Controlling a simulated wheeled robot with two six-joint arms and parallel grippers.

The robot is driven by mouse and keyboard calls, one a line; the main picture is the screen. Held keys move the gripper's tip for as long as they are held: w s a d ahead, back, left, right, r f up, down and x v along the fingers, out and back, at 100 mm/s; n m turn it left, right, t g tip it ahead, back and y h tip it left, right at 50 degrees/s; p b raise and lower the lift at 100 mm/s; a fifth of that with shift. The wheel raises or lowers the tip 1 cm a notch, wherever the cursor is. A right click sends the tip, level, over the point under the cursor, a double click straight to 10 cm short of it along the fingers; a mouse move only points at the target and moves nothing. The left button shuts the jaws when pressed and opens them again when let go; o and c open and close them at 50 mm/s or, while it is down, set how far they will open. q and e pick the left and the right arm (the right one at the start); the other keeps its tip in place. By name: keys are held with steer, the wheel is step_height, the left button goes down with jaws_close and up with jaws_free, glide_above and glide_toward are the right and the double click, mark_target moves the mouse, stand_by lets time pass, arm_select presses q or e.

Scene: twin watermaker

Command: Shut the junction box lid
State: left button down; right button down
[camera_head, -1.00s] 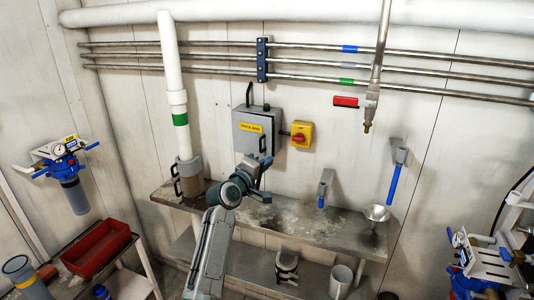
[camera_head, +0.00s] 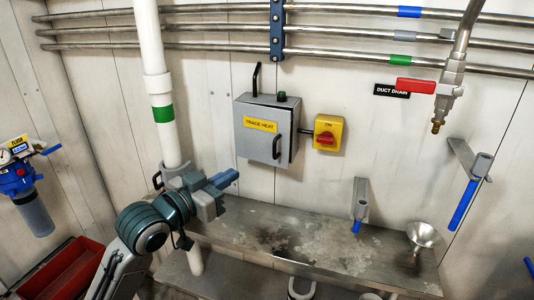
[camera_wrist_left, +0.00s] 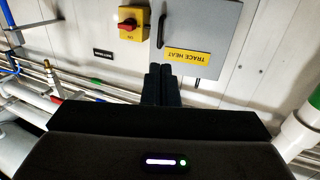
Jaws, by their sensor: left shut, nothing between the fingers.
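The junction box (camera_head: 265,130) is a grey wall box with a yellow "TRACE HEAT" label and a dark handle at the right of its front lid (camera_head: 256,143). The lid covers the front of the box; I cannot tell whether it sits fully flush. In the left wrist view the lid (camera_wrist_left: 205,22) appears upside down beyond the fingertips. My left gripper (camera_head: 230,177) is below and left of the box, apart from it. Its fingers are together and empty; they also show in the wrist view (camera_wrist_left: 161,70). My right gripper is not in view.
A yellow switch with a red knob (camera_head: 327,134) is just right of the box. A white vertical pipe (camera_head: 158,85) stands left of it. A steel shelf (camera_head: 330,240) runs below, with a funnel (camera_head: 421,234) at right. Metal pipes (camera_head: 350,48) cross above.

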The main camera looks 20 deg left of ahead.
mark_target(275, 151)
arm_select(q)
steer(key=p+x, duration=0.4)
steer(key=x, duration=0.9)
steer(key=shift+w+f, duration=0.1)
steer(key=shift+w+d, duration=0.15)
steer(key=shift+w, duration=0.05)
steer(key=shift+x, duration=1)
steer(key=shift+s+d, duration=0.1)
steer(key=shift+d, duration=0.05)
